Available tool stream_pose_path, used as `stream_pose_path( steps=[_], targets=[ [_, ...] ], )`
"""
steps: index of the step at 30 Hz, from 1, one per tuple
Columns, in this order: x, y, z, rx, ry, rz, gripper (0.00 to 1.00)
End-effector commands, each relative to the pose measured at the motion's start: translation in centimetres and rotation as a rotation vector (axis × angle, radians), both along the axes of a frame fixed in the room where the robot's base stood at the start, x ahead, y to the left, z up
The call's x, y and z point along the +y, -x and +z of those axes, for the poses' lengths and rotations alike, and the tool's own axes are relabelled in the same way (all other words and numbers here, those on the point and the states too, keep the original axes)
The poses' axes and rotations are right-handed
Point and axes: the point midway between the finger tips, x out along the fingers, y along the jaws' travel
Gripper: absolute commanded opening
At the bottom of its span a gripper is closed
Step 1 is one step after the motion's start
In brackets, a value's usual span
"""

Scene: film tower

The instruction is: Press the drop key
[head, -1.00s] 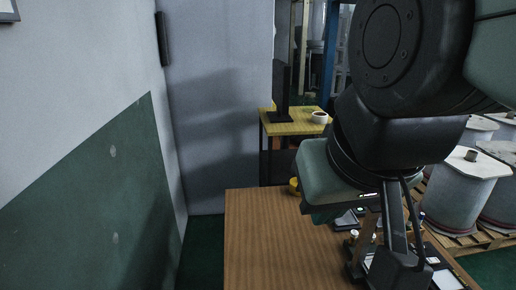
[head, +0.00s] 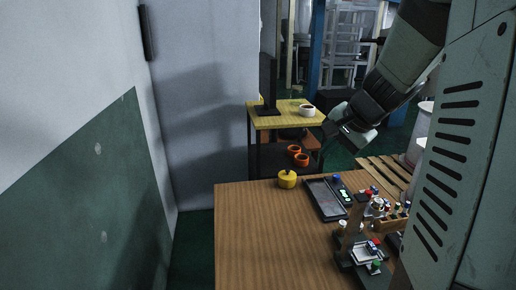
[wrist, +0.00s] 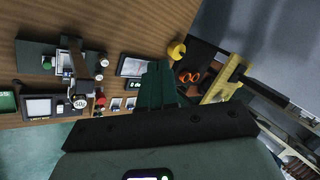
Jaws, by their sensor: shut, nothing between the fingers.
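A dark panel (head: 323,199) with a flat grey screen lies on the wooden table. Beside it is a dark strip (head: 345,194) with small light and green marks; I cannot tell which mark, if any, is the drop key. In the wrist view the panel (wrist: 133,66) shows beside my fingers, partly hidden by them. My gripper (head: 343,138) is raised beyond the table's far edge, apart from the panel. Its green fingers (wrist: 157,80) are together and hold nothing in the wrist view.
A yellow pot (head: 287,179) stands left of the panel. A small stand (head: 364,255) and several coloured-capped items crowd the table's right side. The left of the wooden table (head: 250,235) is clear. A yellow side table (head: 285,117) holds a white cup (head: 307,110).

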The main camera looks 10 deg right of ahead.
Motion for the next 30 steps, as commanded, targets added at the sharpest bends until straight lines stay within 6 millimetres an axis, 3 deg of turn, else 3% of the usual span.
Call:
stream_pose_path(
  steps=[1, 7, 12, 15, 22, 30],
  targets=[
    [-2.1, -1.0, -1.6, 0.007, -0.054, -0.064, 0.00],
    [-9.7, -3.8, -7.1, -0.019, -0.263, -0.316, 0.00],
    [-16.3, -4.5, -12.1, -0.060, -0.418, -0.527, 0.00],
    [-19.3, -4.0, -14.9, -0.076, -0.497, -0.640, 0.00],
    [-21.7, -0.7, -21.0, -0.018, -0.649, -0.874, 0.00],
    [-22.6, 0.8, -23.5, 0.003, -0.711, -0.974, 0.00]
  ],
)
